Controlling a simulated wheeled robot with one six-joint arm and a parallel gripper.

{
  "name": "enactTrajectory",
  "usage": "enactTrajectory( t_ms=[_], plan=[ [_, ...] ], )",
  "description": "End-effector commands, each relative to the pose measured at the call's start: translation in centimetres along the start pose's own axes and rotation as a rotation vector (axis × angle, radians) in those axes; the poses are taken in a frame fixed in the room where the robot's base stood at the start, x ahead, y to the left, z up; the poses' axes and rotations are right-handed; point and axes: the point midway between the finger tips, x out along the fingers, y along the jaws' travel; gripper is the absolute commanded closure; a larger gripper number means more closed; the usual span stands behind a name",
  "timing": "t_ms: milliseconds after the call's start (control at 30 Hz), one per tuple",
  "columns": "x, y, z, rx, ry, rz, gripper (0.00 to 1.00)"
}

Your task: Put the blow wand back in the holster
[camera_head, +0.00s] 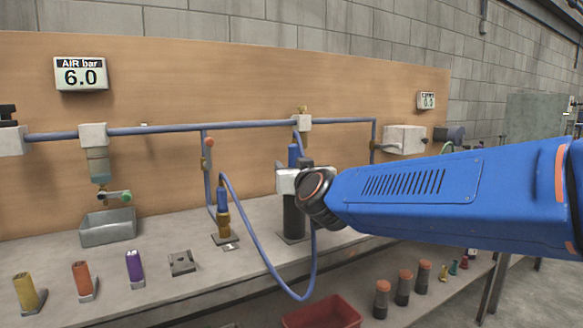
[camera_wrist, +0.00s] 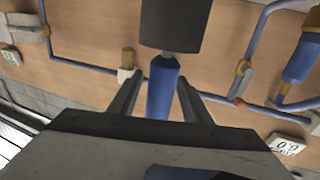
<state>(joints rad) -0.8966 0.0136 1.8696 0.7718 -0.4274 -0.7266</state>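A blue cylindrical body, apparently the blow wand (camera_head: 293,154), stands upright just behind my gripper in the head view. Below it is a black cylinder (camera_head: 293,220) on the bench, apparently the holster. In the upside-down wrist view, the blue body (camera_wrist: 162,92) lines up with the black cylinder (camera_wrist: 170,25) and disappears into or behind it. My gripper (camera_head: 288,181) is at the height where they meet. Its fingers (camera_wrist: 160,80) are apart on either side of the blue body, with gaps visible. How deep the body sits is hidden.
A blue hose (camera_head: 268,262) loops down past the bench front and up beside the black cylinder. A blue-and-brass fitting (camera_head: 222,215) stands to the left. Several coloured cylinders (camera_head: 82,279) line the bench front. A blue pipe (camera_head: 250,126) runs along the wooden panel. A red bin (camera_head: 322,314) sits below.

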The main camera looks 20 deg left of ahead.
Motion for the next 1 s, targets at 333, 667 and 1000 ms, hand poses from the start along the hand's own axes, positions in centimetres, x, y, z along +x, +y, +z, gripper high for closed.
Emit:
enactTrajectory(
  t_ms=[333,667,1000],
  plan=[
    [-1.2,0.0,-0.2,0.0,0.001,-0.001,0.56],
    [-7.0,0.0,-0.2,0.001,0.001,-0.001,0.56],
    [-11.4,0.0,-0.2,0.001,0.001,0.0,0.56]
  ],
)
